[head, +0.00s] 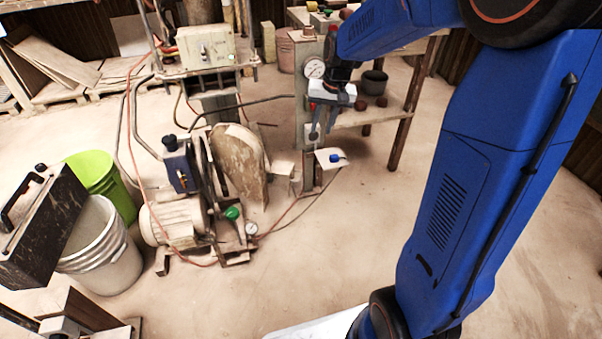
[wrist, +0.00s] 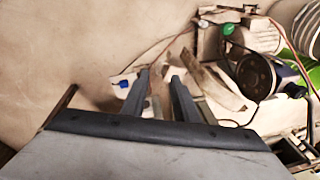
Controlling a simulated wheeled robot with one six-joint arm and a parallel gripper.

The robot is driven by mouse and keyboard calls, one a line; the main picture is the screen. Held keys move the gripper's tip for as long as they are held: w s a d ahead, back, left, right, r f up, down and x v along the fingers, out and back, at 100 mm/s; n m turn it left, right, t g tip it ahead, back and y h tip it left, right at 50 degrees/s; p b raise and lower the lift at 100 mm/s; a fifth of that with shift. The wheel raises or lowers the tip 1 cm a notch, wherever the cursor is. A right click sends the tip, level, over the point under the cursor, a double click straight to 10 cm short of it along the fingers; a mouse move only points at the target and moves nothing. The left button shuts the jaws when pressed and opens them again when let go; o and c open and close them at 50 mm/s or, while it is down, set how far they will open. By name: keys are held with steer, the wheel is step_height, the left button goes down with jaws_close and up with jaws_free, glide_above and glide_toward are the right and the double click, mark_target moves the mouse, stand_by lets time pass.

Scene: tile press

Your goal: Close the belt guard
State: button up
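The belt guard (head: 238,158) is a dusty, tan, round-topped panel beside the motor and compressor unit. It stands swung out at an angle from the dark belt wheel side, so it looks open. In the wrist view a tan panel (wrist: 222,88), apparently the guard, lies right of my fingers, edge-on and partly unclear. My gripper (head: 316,138) points down to the right of the guard, apart from it, near a small white box with a blue knob (head: 335,158). In the wrist view my gripper's two dark fingers (wrist: 159,78) are apart with nothing held between them.
The motor (head: 175,220) with a green knob (head: 232,213) stands left of the guard. Hoses cross the floor. A white bucket (head: 105,250) stands at left.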

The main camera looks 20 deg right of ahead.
steer(key=w+f+m, duration=0.1)
steer(key=w+f, duration=0.9)
steer(key=m+g, duration=0.1)
glide_toward(300, 176)
steer(key=shift+y, duration=0.3)
steer(key=f, duration=0.4)
steer(key=w+f, duration=0.1)
steer(key=f, duration=0.2)
steer(key=shift+a+f, duration=0.1)
steer(key=shift+a, duration=0.2)
jaws_close()
stand_by(0.5)
